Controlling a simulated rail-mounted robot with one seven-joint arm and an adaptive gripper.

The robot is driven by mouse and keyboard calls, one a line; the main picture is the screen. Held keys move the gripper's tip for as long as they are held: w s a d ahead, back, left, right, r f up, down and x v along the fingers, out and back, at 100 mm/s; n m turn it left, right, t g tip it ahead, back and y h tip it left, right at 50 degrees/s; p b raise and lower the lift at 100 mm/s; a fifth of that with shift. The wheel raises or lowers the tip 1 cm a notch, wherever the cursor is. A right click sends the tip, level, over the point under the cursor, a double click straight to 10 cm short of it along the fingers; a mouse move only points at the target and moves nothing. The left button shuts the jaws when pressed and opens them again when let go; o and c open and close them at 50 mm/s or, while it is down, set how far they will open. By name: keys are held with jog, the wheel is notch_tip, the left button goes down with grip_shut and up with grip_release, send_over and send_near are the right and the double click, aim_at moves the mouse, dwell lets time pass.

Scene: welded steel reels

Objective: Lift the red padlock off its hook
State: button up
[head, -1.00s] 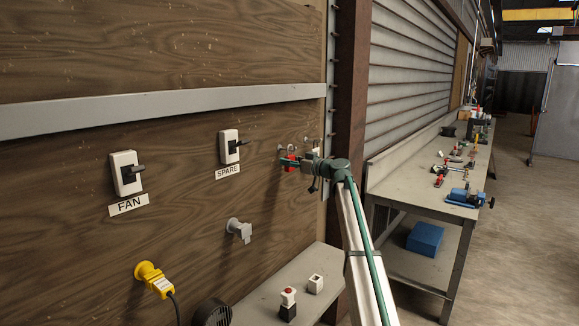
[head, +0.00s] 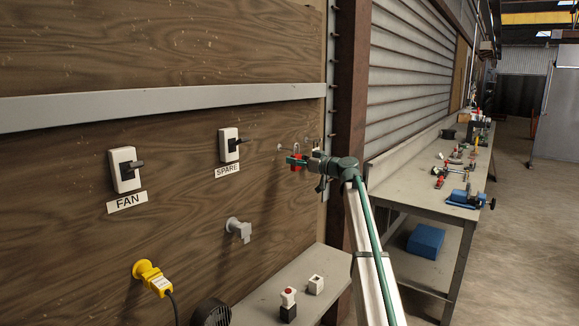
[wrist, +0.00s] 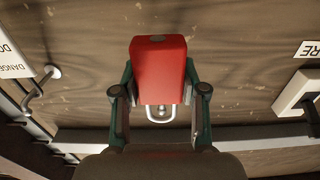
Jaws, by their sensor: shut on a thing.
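My gripper (head: 293,161) is shut on the red padlock (wrist: 158,70), with one green finger on each side of its body. In the head view the padlock (head: 295,166) is small and partly covered by the fingers. Its pale shackle (wrist: 160,117) shows in the wrist view, with a small grey shape seen inside the loop. In the head view a wall hook (head: 280,147) stands just left of the shackle, and a small gap seems to lie between them. The wrist view alone does not tell whether the hook is within the loop.
A second hook (wrist: 50,73) and a white danger tag (wrist: 12,58) are close beside the gripper. The SPARE switch (head: 229,145) is to its left on the wooden wall. A grey socket (head: 238,230) and a shelf (head: 265,298) lie below. The workbench (head: 420,170) is at right.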

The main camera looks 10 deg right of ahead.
jog(key=shift+s+d+r+b, duration=0.15)
jog(key=shift+s+d+b, duration=0.2)
jog(key=shift+s+d, duration=0.1)
jog(key=shift+s, duration=0.1)
jog(key=b+v, duration=0.4)
jog(key=v, duration=0.3)
dwell(0.5)
